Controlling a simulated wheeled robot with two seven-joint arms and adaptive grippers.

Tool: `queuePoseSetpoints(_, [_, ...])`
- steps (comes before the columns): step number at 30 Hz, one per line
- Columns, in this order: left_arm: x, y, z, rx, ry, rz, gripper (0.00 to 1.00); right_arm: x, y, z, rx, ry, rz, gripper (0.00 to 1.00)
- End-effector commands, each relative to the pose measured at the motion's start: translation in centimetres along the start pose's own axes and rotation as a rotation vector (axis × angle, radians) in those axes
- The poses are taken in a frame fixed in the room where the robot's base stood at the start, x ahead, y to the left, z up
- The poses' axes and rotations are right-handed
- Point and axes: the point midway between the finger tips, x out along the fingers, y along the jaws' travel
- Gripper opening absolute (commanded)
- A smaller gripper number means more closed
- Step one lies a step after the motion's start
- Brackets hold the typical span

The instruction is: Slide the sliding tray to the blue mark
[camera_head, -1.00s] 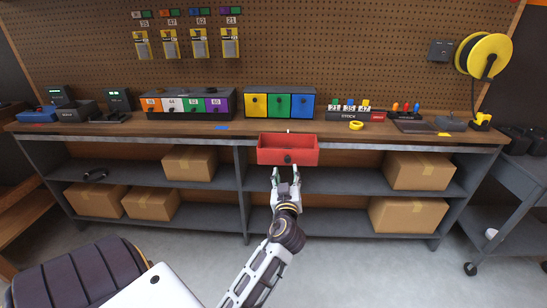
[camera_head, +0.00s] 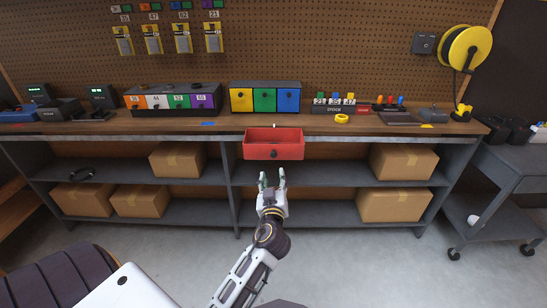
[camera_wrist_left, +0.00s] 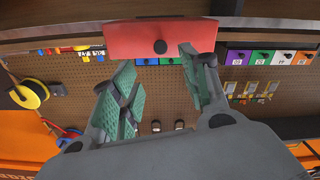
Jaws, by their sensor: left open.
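The red sliding tray (camera_head: 273,152) is at the front edge of the workbench, with a dark round knob (camera_head: 274,154) on its front. The blue mark (camera_head: 208,124) is on the bench top, to the left of the tray. My left gripper (camera_head: 272,175) is open and empty, just below the tray in the head view and apart from it. In the left wrist view, the tray front (camera_wrist_left: 185,38) and knob (camera_wrist_left: 160,46) show beyond the spread, green-padded fingers (camera_wrist_left: 163,75). My right gripper is not in view.
A yellow mark (camera_head: 427,126) lies farther right on the bench. Cardboard boxes (camera_head: 403,163) sit on the shelves below. A grey cart (camera_head: 500,185) is at right.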

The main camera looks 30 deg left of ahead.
Motion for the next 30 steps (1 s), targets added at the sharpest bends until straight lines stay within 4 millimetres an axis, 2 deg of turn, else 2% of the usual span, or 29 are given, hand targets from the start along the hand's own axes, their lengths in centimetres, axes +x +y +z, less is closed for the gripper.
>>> queuePoseSetpoints(30, [9.0, 0.0, -0.1, 0.002, 0.003, 0.0, 0.46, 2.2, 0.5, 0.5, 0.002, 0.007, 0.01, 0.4])
